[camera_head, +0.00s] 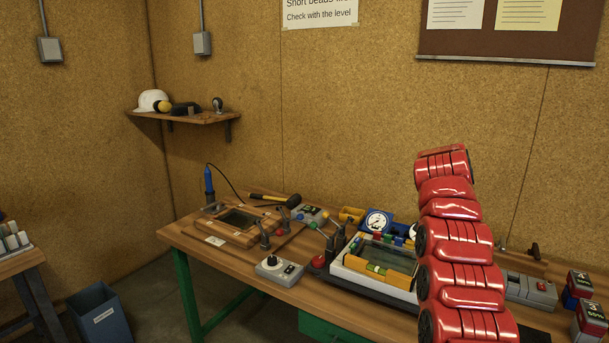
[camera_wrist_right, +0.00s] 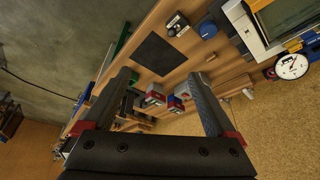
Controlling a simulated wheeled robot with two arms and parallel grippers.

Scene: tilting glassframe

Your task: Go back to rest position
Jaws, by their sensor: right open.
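My right arm, red and segmented, stands up in front of the bench in the head view, and its gripper cannot be made out there. In the right wrist view my right gripper (camera_wrist_right: 163,78) is open, its two dark fingers spread apart with nothing held between them. The bench top shows beyond the fingers. The white glass frame (camera_head: 345,272) rests on the bench left of my arm, with an orange level (camera_head: 376,270) along its front. Part of the frame shows at the upper right of the wrist view (camera_wrist_right: 246,27). My left gripper is not in view.
The wooden bench (camera_head: 226,258) holds a wooden-framed panel (camera_head: 232,229), a control box with a knob (camera_head: 279,270), a round gauge (camera_head: 377,222) and a grey box (camera_head: 531,291). Red and grey boxes (camera_head: 590,318) stand at the right end. A blue bin (camera_head: 98,312) stands on the floor.

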